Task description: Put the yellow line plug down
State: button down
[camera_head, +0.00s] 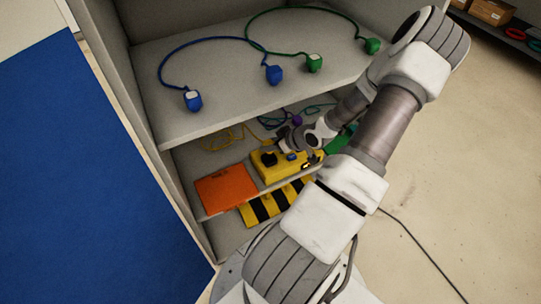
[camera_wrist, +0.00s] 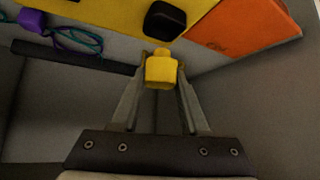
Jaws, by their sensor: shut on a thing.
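My gripper (camera_wrist: 162,64) is shut on the yellow line plug (camera_wrist: 161,71), which sits between its fingertips in the wrist view. Beyond the plug is a yellow box (camera_wrist: 100,14) with a black knob-like part (camera_wrist: 165,20). I cannot tell whether the plug touches anything below it. In the head view the yellow box (camera_head: 264,161) stands on the middle shelf, and my arm reaches over it and hides part of it. A yellow cord (camera_head: 226,137) lies on the shelf behind the box. The held plug is not clear in the head view.
An orange panel (camera_head: 227,188) lies left of the yellow box. A black-and-yellow striped piece (camera_head: 262,209) is below the shelf's front. A purple plug (camera_head: 297,119) with teal cord lies behind. The upper shelf (camera_head: 222,97) holds blue plugs (camera_head: 193,101) and green plugs (camera_head: 314,63).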

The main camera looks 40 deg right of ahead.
aim_at(271, 153)
jog(key=shift+w+f+b, duration=0.1)
jog(key=shift+f+b, duration=0.85)
jog(key=shift+f, duration=1.05)
jog(key=shift+f, duration=0.1)
jog(key=shift+f, duration=0.2)
jog(key=shift+c, duration=2.1)
grip_release()
jog(key=shift+r, duration=0.15)
jog(key=shift+r, duration=0.35)
jog(key=p+v, duration=0.5)
jog(key=v, duration=0.6)
jog(key=shift+s+r, duration=0.15)
jog(key=shift+s, duration=0.25)
jog(key=shift+p, duration=0.3)
